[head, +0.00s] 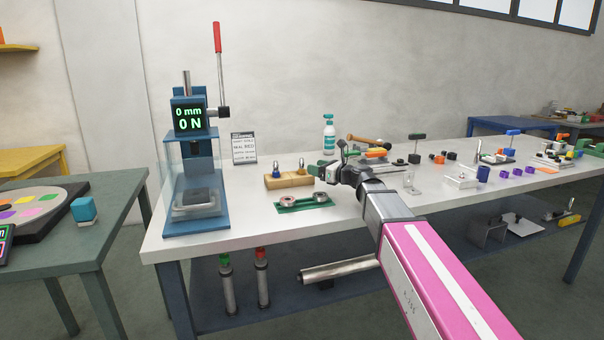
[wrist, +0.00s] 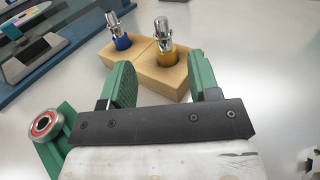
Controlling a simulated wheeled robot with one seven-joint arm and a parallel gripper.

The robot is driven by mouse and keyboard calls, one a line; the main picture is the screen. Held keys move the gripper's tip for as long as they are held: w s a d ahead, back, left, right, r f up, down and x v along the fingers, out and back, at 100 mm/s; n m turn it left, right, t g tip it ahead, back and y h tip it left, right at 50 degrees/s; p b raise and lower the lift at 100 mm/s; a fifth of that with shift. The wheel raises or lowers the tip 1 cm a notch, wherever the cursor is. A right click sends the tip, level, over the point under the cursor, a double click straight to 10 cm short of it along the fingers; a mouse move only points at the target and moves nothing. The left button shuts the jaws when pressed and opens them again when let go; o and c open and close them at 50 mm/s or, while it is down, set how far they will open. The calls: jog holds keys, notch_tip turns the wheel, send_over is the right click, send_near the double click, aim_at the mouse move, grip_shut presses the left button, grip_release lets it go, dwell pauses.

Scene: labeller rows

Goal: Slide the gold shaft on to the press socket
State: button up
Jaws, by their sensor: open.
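The gold shaft (wrist: 164,33), a silver pin with a gold collar, stands upright in a wooden block (wrist: 143,76). It also shows in the head view (head: 301,168). A blue-collared shaft (wrist: 119,32) stands beside it in the same block. My gripper (wrist: 158,72) is open and empty; in the wrist view the gold shaft stands ahead of the gap between its green fingers. In the head view my gripper (head: 319,169) is just right of the block. The blue press (head: 208,160) stands at the left end of the table, reading 0 mm and 0 N. Its socket is too small to make out.
A green holder (head: 302,202) with bearing rings (wrist: 44,124) lies in front of the block. A small sign (head: 244,148) stands behind, beside the press.

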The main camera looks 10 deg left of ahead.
aim_at(302, 169)
jog(key=x, duration=0.6)
jog(key=shift+w, duration=0.35)
grip_shut()
